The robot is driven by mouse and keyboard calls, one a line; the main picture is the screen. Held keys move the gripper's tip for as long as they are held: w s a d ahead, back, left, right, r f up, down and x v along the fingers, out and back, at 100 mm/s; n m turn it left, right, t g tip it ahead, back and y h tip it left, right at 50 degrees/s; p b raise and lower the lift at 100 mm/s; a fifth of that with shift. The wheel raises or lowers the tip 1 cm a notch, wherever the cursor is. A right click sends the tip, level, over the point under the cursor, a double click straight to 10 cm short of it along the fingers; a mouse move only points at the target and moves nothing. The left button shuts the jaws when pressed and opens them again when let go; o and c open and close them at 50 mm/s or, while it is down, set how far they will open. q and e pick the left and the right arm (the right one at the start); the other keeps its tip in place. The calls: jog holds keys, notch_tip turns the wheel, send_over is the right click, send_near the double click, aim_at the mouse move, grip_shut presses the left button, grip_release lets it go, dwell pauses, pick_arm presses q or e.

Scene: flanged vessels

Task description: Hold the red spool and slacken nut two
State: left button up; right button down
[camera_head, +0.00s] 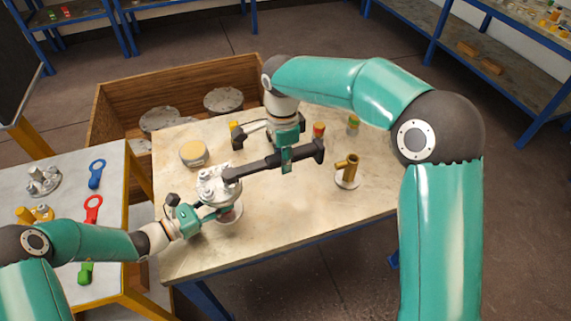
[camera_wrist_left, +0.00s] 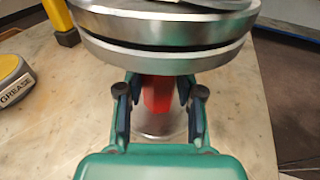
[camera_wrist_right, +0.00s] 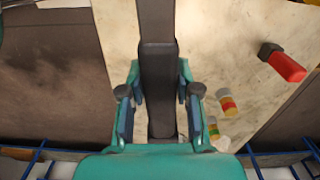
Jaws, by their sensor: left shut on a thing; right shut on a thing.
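The red spool (camera_head: 228,215) stands at the front left of the pale table, with bolted grey flanges (camera_head: 215,186) on top. In the left wrist view its red neck (camera_wrist_left: 158,95) is between my left fingers, just under the flanges (camera_wrist_left: 165,45). My left gripper (camera_head: 214,212) is shut on it. My right gripper (camera_head: 286,158) is shut on the middle of a long dark wrench (camera_head: 258,166). The wrench also shows in the right wrist view (camera_wrist_right: 158,90). Its left end is over the flange top; whether it seats on nut two cannot be told.
A wooden crate (camera_head: 120,85) with grey discs lies behind. A side table at left bears a blue wrench (camera_head: 96,174) and a red one (camera_head: 92,208). The table's front right is clear.

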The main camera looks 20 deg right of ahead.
jog(key=shift+r, duration=2.55)
pick_arm(q)
jog(key=o, duration=1.1)
jog(key=shift+a, duration=0.1)
jog(key=v, duration=1.1)
jog(key=shift+a, duration=0.3)
jog(key=shift+s, duration=0.15)
jog(key=shift+f, duration=0.1)
pick_arm(e)
jog(key=shift+s, duration=0.1)
